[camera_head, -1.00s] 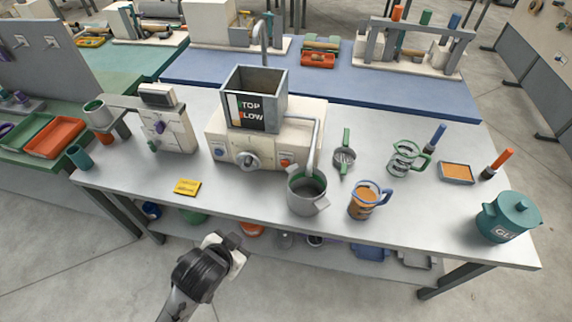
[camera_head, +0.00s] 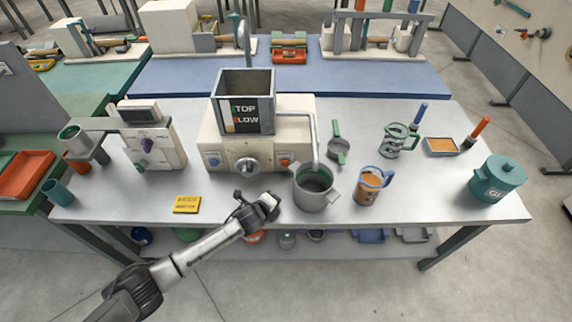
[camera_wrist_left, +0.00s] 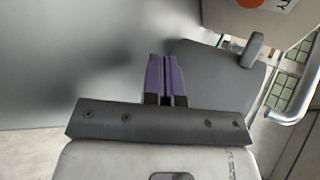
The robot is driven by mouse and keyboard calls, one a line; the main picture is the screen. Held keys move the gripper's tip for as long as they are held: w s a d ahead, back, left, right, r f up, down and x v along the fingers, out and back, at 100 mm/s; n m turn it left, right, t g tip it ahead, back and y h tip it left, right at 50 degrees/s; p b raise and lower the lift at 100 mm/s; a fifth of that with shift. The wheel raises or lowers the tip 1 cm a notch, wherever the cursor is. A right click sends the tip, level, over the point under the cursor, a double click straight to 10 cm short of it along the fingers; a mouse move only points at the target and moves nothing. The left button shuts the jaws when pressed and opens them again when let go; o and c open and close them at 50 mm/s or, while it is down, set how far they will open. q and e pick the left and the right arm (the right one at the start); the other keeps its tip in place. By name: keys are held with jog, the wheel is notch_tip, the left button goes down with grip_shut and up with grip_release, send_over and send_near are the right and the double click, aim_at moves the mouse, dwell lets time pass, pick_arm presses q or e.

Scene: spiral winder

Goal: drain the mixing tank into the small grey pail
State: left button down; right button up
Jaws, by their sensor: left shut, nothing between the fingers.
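The mixing tank (camera_head: 245,85) is an open grey box on a cream housing, with a TOP/LOW panel on its front. A round grey knob (camera_head: 247,166) sits on the housing front. A bent grey pipe (camera_head: 313,138) comes down from the housing to the small grey pail (camera_head: 314,190), which stands on the table. My left gripper (camera_head: 271,203) is by the table's front edge, just left of the pail. Its purple fingers (camera_wrist_left: 165,80) are shut and empty in the left wrist view. A grey shape behind them there looks like the pail. My right gripper is not in view.
An orange-filled jug (camera_head: 368,187) stands right of the pail, with a small strainer (camera_head: 338,150) behind. A yellow card (camera_head: 187,204) lies at the front left. A teal lidded pot (camera_head: 497,180) stands far right. The tabletop between the card and pail is mostly clear.

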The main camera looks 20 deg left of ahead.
pick_arm(q)
jog(key=shift+w+m+h, duration=0.25)
jog(key=shift+m+h, duration=0.05)
jog(key=shift+m, duration=0.8)
jog(key=shift+w+d+r+m+t+h, duration=0.15)
jog(key=shift+m+t+h, duration=0.1)
jog(key=shift+m, duration=0.2)
jog(key=shift+s+d+r+m+t+h, duration=0.15)
jog(key=shift+m+t, duration=0.1)
jog(key=shift+m, duration=0.2)
jog(key=m, duration=0.1)
jog(key=d+r+m+h, duration=0.1)
jog(key=m, duration=0.1)
jog(key=d+r+m+t+h, duration=0.1)
jog(key=shift+w+m, duration=0.35)
jog(key=shift+m, duration=0.05)
jog(key=shift+d+r+m, duration=0.2)
jog(key=shift+r+m, duration=0.15)
jog(key=shift+m, duration=1.35)
jog(key=shift+w, duration=0.1)
